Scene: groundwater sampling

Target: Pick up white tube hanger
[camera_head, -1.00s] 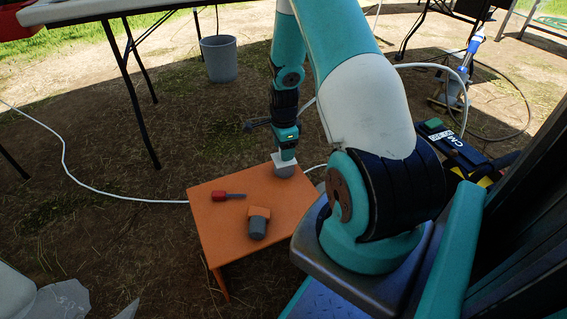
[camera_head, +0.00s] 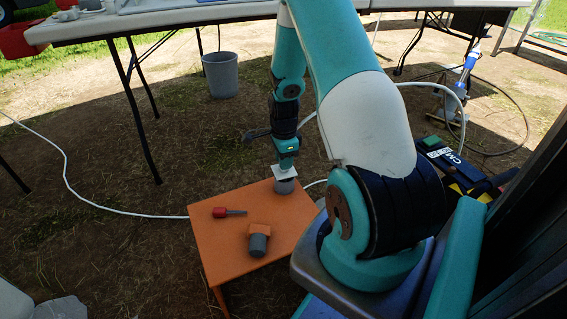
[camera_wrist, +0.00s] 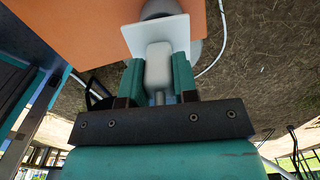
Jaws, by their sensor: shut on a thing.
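The white tube hanger (camera_wrist: 155,31) is a flat square white plate with a pale block-shaped grip. My gripper (camera_wrist: 157,70) is shut on that grip, with one teal finger on each side, in the wrist view. In the head view, my gripper (camera_head: 287,164) points down and the plate (camera_head: 284,173) is just below it, slightly tilted. A grey round object (camera_head: 285,187) stands under the plate on the orange table's back right part. I cannot tell for sure whether the plate still touches it.
The small orange table (camera_head: 213,241) also holds a red tool (camera_head: 220,212) and an orange-and-grey piece (camera_head: 259,240). A grey bucket (camera_head: 221,75) stands behind, near the long table (camera_head: 190,14). A white hose (camera_head: 70,185) runs along the ground to the left.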

